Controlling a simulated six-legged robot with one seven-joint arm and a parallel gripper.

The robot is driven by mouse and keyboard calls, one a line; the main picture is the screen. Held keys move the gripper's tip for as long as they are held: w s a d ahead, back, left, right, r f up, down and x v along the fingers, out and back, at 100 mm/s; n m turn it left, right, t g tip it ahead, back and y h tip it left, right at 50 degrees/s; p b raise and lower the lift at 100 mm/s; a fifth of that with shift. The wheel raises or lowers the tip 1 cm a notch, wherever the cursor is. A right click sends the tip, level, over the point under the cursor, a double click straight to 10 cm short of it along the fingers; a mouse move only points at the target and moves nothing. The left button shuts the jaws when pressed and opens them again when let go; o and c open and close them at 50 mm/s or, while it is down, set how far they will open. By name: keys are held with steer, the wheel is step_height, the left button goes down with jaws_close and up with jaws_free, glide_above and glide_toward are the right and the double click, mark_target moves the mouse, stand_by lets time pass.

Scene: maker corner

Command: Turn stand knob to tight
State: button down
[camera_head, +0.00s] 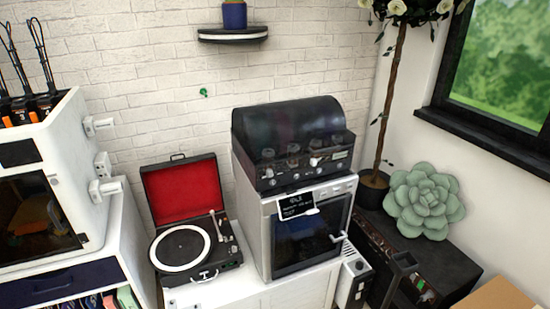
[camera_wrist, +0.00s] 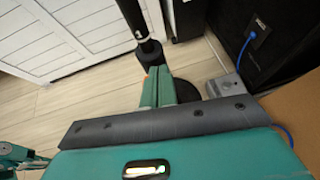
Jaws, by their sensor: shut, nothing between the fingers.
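In the wrist view, a black pole (camera_wrist: 134,18) runs down from the top edge to a thicker dark collar or knob (camera_wrist: 150,50), with a small orange spot by its lower end. Which part of it is the stand knob, and how tight it is, I cannot tell. My gripper (camera_wrist: 158,73) has its teal fingers together and empty. Their tips are just below the dark collar in the picture; whether they touch it is unclear. The fingers partly hide what lies behind them.
The wrist view shows a white slatted cabinet (camera_wrist: 60,35), a wooden floor (camera_wrist: 95,92), a grey box (camera_wrist: 228,86) and a blue cable (camera_wrist: 242,50) at a black cabinet. The head view shows a record player (camera_head: 190,244), an oven (camera_head: 306,238) and a succulent (camera_head: 425,203).

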steer(key=shift+s+d, duration=0.2)
steer(key=shift+s, duration=0.75)
steer(key=shift+s+d, duration=0.2)
steer(key=shift+s, duration=0.8)
steer(key=shift+s+d, duration=0.2)
steer(key=shift+s, duration=0.75)
steer(key=shift+s, duration=0.1)
